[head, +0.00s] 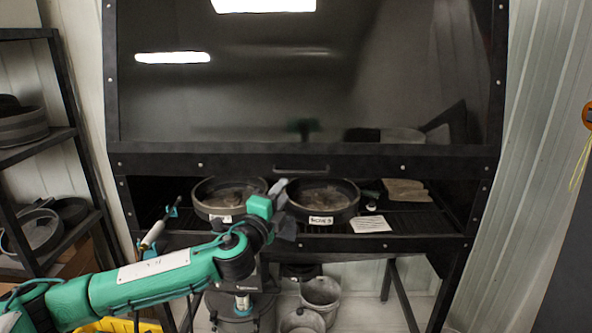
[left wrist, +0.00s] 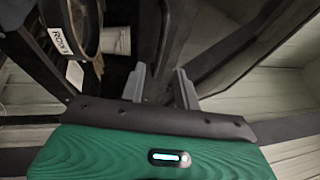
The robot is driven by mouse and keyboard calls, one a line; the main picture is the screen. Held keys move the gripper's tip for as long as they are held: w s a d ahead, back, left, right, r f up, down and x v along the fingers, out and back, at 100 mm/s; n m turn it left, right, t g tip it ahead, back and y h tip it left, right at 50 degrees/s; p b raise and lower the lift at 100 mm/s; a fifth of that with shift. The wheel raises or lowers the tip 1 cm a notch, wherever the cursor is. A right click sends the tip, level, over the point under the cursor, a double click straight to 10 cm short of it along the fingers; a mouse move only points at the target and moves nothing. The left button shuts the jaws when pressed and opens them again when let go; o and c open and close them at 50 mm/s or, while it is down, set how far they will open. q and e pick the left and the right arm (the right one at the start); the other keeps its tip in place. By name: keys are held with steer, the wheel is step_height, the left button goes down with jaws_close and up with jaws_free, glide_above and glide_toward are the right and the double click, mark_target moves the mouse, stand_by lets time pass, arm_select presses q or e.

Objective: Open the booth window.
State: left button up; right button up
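The booth window (head: 300,90) is a large dark glossy pane in a black bolted frame. A thin dark handle (head: 300,171) runs along its lower rail (head: 230,162). Below that rail is an open gap into the booth. My left gripper (head: 283,207) is in front of the gap, a little below and left of the handle. Its two grey fingers are spread apart, and they also show apart in the left wrist view (left wrist: 160,88). A dark frame bar shows beyond them there; I see nothing clearly held. My right gripper is out of view.
Two round pans (head: 322,201) with labels stand on the booth's rack, close behind my left gripper. A white card (head: 370,224) lies to their right. A shelf rack (head: 75,150) stands at the left. Buckets (head: 321,297) stand below the booth.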

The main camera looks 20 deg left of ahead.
mark_target(298, 173)
arm_select(q)
steer(key=shift+p+x, duration=1.1)
steer(key=shift+x, duration=3.85)
steer(key=shift+c, duration=0.4)
jaws_close()
